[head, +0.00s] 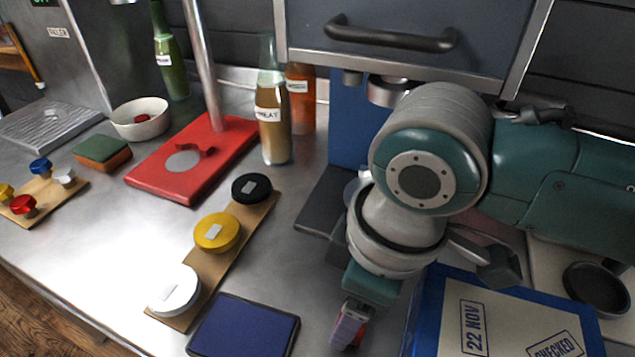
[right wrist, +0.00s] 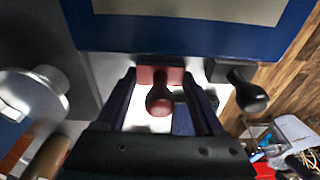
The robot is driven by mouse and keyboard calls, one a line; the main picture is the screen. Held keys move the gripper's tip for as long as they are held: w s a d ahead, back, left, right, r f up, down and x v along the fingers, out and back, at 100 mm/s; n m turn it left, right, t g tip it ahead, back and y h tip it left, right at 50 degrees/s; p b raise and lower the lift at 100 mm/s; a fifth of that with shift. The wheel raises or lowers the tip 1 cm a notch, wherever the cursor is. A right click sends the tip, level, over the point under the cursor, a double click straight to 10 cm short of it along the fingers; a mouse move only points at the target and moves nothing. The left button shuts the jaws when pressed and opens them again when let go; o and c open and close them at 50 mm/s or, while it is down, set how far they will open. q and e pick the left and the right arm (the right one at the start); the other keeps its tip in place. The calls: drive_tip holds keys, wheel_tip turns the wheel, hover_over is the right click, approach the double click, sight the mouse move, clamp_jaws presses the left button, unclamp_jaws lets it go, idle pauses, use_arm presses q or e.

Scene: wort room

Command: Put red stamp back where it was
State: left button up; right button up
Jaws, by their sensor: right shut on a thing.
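My right gripper (head: 350,322) points down near the front edge of the counter, between the dark blue ink pad (head: 243,325) and the blue-framed board (head: 425,312). It is shut on the red stamp, of which only a small red part shows in the head view. In the right wrist view the red stamp (right wrist: 160,98), with a rounded knob and a block, sits between the two fingers (right wrist: 160,105). A dark-knobbed stamp (right wrist: 248,96) stands to the right of it there. My left gripper is not in view.
Paper marked "22 NOV" and "CHECKED" (head: 510,325) lies on the board. A wooden strip (head: 222,262) holds black, yellow and white round lids. A red stand base (head: 150,172), bottles (head: 273,120), a bowl (head: 140,118) and a sponge (head: 102,152) stand further back.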

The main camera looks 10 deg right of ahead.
drive_tip(key=shift+f, duration=0.15)
drive_tip(key=o, duration=1.1)
drive_tip(key=shift+c, duration=0.2)
drive_tip(key=r, duration=0.3)
drive_tip(key=r+p, duration=0.1)
drive_tip(key=r, duration=0.3)
drive_tip(key=d+r+p, duration=0.1)
drive_tip(key=r, duration=0.3)
drive_tip(key=shift+s, duration=0.35)
drive_tip(key=shift+s+d+r+p, duration=0.15)
drive_tip(key=shift+r+p, duration=0.15)
drive_tip(key=shift+r, duration=0.35)
